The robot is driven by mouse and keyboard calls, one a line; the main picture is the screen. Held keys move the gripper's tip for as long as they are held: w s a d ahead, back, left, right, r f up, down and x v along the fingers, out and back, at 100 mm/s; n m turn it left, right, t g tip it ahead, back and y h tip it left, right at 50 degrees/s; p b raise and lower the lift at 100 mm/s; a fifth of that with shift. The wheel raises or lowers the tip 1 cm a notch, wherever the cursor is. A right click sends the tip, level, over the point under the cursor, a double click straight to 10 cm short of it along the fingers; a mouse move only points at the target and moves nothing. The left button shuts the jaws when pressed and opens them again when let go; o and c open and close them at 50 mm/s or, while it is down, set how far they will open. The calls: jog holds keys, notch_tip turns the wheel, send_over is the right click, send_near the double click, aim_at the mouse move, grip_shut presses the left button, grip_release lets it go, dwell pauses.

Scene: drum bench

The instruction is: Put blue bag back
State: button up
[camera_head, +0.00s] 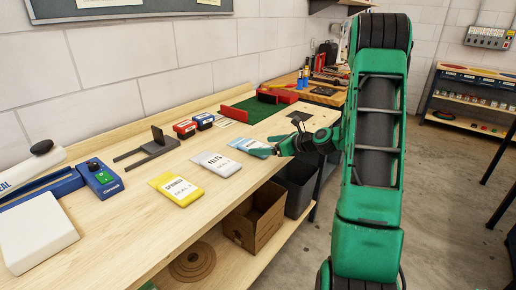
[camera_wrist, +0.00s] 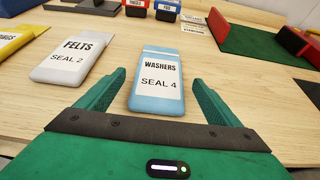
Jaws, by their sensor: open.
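The blue bag (camera_wrist: 158,102), with a white label reading WASHERS, SEAL 4, lies flat on the wooden bench. In the head view the blue bag (camera_head: 250,147) is the rightmost of three bags in a row. My gripper (camera_wrist: 155,80) is open, its green fingers on either side of the bag's near part, with gaps on both sides. Whether the fingers are level with the bag is hard to tell. In the head view my gripper (camera_head: 277,146) is at the bag's right end, partly hiding it.
A white bag (camera_head: 217,164) marked FELTS and a yellow bag (camera_head: 176,189) lie to the left. Red and blue bins (camera_head: 186,128) stand behind. A green mat (camera_head: 255,108) with red blocks lies beyond. A cardboard box (camera_head: 254,218) sits on the lower shelf.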

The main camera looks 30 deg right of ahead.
jog(key=v, duration=0.7)
jog(key=shift+s+d+r, duration=0.1)
jog(key=shift+s+d, duration=0.05)
jog(key=shift+s, duration=0.1)
jog(key=shift+s+r, duration=0.2)
jog(key=shift+s, duration=0.25)
jog(key=s+a+f+n+g+h, duration=0.1)
jog(key=s+a+f+n+g, duration=0.1)
jog(key=s+a+n+g, duration=0.65)
jog(key=s+a+r+n+g+h, duration=0.1)
jog(key=s+a+r+n+g, duration=0.1)
jog(key=s+n, duration=0.6)
jog(key=s+a+r+n+g+h, duration=0.2)
jog(key=s+n, duration=0.7)
jog(key=s, duration=0.8)
jog(key=shift+s, duration=0.35)
jog(key=shift+r, duration=0.1)
